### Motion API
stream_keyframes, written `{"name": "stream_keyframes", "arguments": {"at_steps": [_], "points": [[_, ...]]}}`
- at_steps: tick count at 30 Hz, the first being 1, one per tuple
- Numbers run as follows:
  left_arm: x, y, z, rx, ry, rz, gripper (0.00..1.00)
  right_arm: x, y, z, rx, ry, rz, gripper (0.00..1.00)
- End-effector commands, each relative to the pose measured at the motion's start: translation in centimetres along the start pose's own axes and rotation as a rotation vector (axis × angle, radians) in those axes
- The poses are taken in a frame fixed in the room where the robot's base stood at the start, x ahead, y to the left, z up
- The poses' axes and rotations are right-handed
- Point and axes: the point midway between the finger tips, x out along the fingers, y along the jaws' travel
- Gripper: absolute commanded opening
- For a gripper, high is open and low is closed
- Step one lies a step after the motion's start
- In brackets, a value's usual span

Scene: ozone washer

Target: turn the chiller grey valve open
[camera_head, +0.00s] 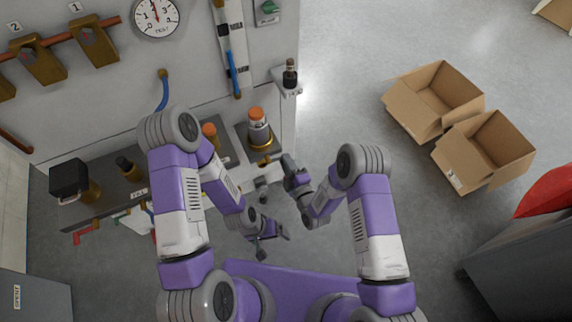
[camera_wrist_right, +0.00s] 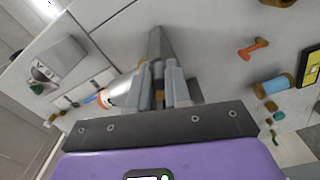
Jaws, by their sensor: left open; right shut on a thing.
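My right gripper (camera_head: 296,183) is at the front right corner of the bench unit, its fingers shut on a grey piece that looks like the grey valve's handle. In the right wrist view my right gripper (camera_wrist_right: 160,88) has its two fingers close together, with a grey tapering piece (camera_wrist_right: 160,44) showing just beyond and between them. The fingers hide most of the valve body, and how far it is turned cannot be told. My left gripper (camera_head: 272,234) is lower and to the left, open and empty, apart from the unit.
A bottle with an orange cap (camera_head: 257,128) stands on the bench close to my right gripper. A round gauge (camera_head: 156,16) and brown valves (camera_head: 93,43) are on the wall panel. Two open cardboard boxes (camera_head: 458,179) lie on the floor at right, with free floor around.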

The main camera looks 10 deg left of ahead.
Motion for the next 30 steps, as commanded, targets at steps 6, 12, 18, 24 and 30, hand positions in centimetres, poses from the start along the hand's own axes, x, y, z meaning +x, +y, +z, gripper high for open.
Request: {"name": "stream_keyframes", "arguments": {"at_steps": [6, 12, 18, 24, 30], "points": [[0.04, -0.02, 0.0, 0.0, 0.0, 0.0, 1.0, 0.15, 0.93, -0.13, -0.107, 0.0, 0.011, 0.0], [0.06, -0.02, 0.0, 0.0, 0.0, 0.0, 1.0, 0.15, 1.19, -0.2, -0.156, 0.001, 0.011, 0.0], [0.06, -0.02, 0.0, 0.0, 0.0, 0.0, 1.0, 0.15, 1.27, -0.21, -0.171, 0.0, 0.011, 0.0], [0.06, -0.02, 0.0, 0.0, 0.0, 0.0, 1.0, 0.15, 1.28, -0.21, -0.171, 0.0, 0.011, 0.0], [0.06, -0.03, 0.0, 0.0, 0.0, 0.0, 1.0, 0.14, 1.25, -0.23, -0.17, 0.0, 0.01, 0.33]]}}
